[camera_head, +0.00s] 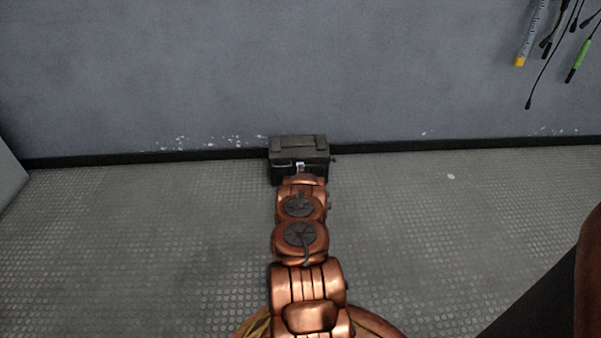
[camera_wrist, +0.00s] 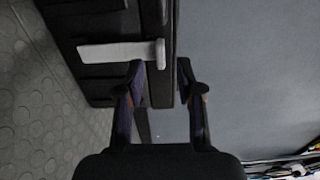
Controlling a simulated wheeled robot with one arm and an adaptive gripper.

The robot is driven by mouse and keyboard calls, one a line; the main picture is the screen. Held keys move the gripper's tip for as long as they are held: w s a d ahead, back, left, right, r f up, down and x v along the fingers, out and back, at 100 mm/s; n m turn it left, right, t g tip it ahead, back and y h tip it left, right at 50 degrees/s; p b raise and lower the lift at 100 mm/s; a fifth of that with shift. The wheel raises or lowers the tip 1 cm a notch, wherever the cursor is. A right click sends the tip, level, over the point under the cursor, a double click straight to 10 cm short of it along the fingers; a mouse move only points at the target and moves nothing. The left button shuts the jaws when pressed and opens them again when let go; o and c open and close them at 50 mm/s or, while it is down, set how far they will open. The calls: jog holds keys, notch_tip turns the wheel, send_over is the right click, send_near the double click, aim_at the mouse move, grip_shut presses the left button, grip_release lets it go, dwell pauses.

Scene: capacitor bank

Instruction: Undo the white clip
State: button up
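A dark metal box (camera_head: 298,146) stands on the floor against the wall in the head view. A small white clip (camera_head: 300,164) shows on its front, just beyond my arm. In the wrist view the white clip (camera_wrist: 112,52) is a pale bar lying across the dark box (camera_wrist: 85,17), with a short crosspiece at its right end near the lid edge. My gripper (camera_wrist: 160,68) is open, its fingertips on either side of the box's lid edge, close to that end of the clip. I cannot tell whether a finger touches it. In the head view my arm hides the gripper.
The grey wall (camera_head: 200,70) rises directly behind the box. The studded floor (camera_head: 130,230) is clear on both sides. Cables and probes (camera_head: 578,62) hang on the wall at upper right, well away from the box.

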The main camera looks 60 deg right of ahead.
jog(key=shift+b+x, duration=0.5)
jog(key=shift+x, duration=0.95)
grip_shut()
